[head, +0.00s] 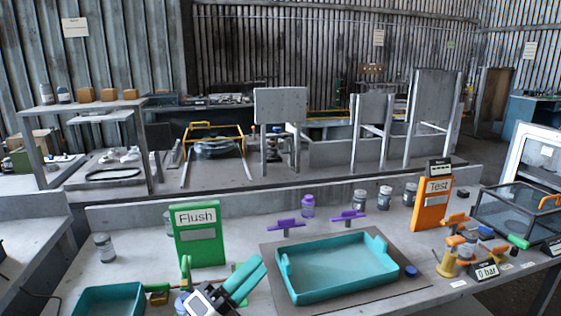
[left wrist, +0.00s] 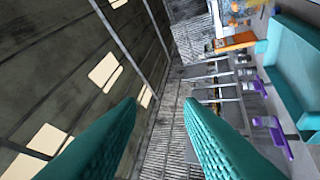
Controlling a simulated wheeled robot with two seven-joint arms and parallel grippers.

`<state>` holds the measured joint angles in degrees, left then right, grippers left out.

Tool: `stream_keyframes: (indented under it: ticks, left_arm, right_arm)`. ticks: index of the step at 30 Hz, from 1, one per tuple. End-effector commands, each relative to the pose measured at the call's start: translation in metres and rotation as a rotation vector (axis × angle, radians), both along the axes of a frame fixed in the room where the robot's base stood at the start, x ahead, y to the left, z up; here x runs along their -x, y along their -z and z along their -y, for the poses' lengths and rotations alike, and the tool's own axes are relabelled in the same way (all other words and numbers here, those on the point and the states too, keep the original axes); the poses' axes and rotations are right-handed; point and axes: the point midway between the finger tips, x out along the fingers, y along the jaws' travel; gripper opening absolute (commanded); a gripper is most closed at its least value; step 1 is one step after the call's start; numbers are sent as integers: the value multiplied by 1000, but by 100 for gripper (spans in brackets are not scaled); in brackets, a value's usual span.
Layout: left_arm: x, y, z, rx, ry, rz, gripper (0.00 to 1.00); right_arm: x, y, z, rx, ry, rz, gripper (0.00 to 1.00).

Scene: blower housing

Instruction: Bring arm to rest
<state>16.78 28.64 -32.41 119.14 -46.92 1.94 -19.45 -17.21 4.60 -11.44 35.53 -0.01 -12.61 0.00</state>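My left gripper (head: 262,265) is at the bottom of the head view, in front of the green Flush sign and left of the large teal tray (head: 340,268). Its teal fingers point up and to the right. In the left wrist view the two fingers (left wrist: 160,103) stand apart with nothing between them. That view looks past the fingers at the roof and wall, with the tray (left wrist: 290,65) at the right. My right gripper is in neither view.
The green Flush panel (head: 200,236) stands just behind my left gripper. A smaller teal tray (head: 107,300) is at the lower left. Purple-handled valves (head: 347,216), several jars and an orange Test panel (head: 432,205) stand behind and right. A dark glass box (head: 515,212) is at the far right.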

Motion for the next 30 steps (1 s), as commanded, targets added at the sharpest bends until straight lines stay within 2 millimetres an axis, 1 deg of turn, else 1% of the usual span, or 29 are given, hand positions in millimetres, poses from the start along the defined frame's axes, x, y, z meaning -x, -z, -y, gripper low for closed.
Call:
stream_keyframes:
  ticks: [1,2,3,4,5,6,7,8,9,11,12,14,15,17,18,21,23,24,28,29,30]
  left_arm:
    - [-4,12,-19,140,-82,-148,34]
    - [-7,22,-32,222,-136,-242,34]
    - [-9,38,-50,325,-209,-367,34]
    - [-9,53,-64,401,-265,-464,34]
    - [-7,70,-77,473,-321,-561,34]
    - [-1,94,-94,563,-398,-694,34]
    - [7,114,-105,627,-455,-792,34]
    - [15,132,-115,684,-509,-885,34]
    - [29,157,-126,752,-579,-1004,34]
    - [53,189,-138,835,-675,-1164,34]
    - [70,207,-144,880,-732,-1258,34]
    - [93,229,-149,930,-804,-1376,34]
    - [108,241,-152,958,-847,-1446,34]
    - [129,255,-154,991,-906,-1537,34]
    - [143,263,-155,1009,-943,-1595,34]
    - [175,279,-156,1046,-1023,-1721,34]
    - [194,286,-157,1062,-1069,-1789,34]
    - [206,291,-157,1074,-1100,-1833,34]
    - [245,300,-155,1096,-1193,-1970,34]
    - [245,306,-155,1094,-1200,-1979,34]
    - [239,317,-154,1090,-1200,-1976,34]
  right_arm:
    - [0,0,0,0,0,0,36]
    - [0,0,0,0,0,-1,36]
    - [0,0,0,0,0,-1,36]
    - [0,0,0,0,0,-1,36]
    - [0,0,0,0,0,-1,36]
    - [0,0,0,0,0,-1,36]
    - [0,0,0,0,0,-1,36]
    - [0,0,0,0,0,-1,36]
    - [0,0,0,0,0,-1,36]
    - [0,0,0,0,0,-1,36]
    - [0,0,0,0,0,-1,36]
    - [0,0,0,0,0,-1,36]
    - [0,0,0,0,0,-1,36]
    - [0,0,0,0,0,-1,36]
    - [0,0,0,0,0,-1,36]
    - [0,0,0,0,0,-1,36]
    - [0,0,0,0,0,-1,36]
    - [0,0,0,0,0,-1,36]
    - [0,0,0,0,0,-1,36]
    - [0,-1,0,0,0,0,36]
    - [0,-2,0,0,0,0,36]
